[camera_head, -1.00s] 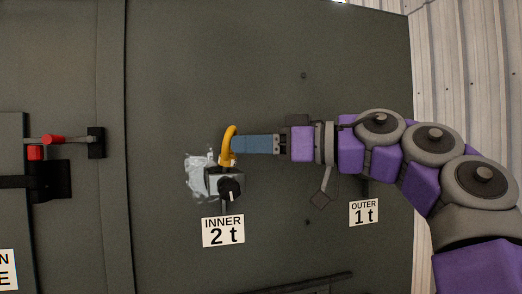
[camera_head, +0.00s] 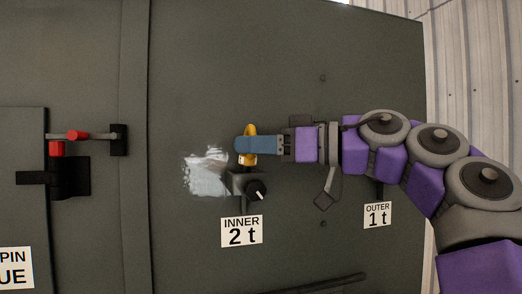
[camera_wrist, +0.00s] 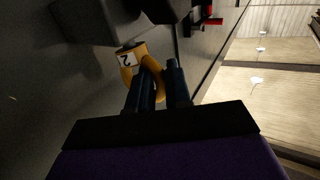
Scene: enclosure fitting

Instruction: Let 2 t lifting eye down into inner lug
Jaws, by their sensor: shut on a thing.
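The yellow-orange 2 t lifting eye (camera_head: 249,129) is between the fingers of my gripper (camera_head: 250,145), which cover its middle in the head view. The inner lug (camera_head: 239,184) is a grey block with a black knob on the panel, just above the "INNER 2 t" label (camera_head: 241,230). The eye is above the lug; the head view suggests a small gap, but contact is not clear. In the wrist view my gripper (camera_wrist: 160,75) is shut on the eye (camera_wrist: 128,74), whose white tag reads "2". A dark grey block, likely the lug (camera_wrist: 95,22), is close beyond it.
A bright scuffed patch (camera_head: 206,173) is left of the lug. The "OUTER 1 t" label (camera_head: 377,215) is at right, below my arm. A red-handled latch (camera_head: 78,135) is at far left. A dark bar (camera_head: 310,288) runs low. The panel above the eye is clear.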

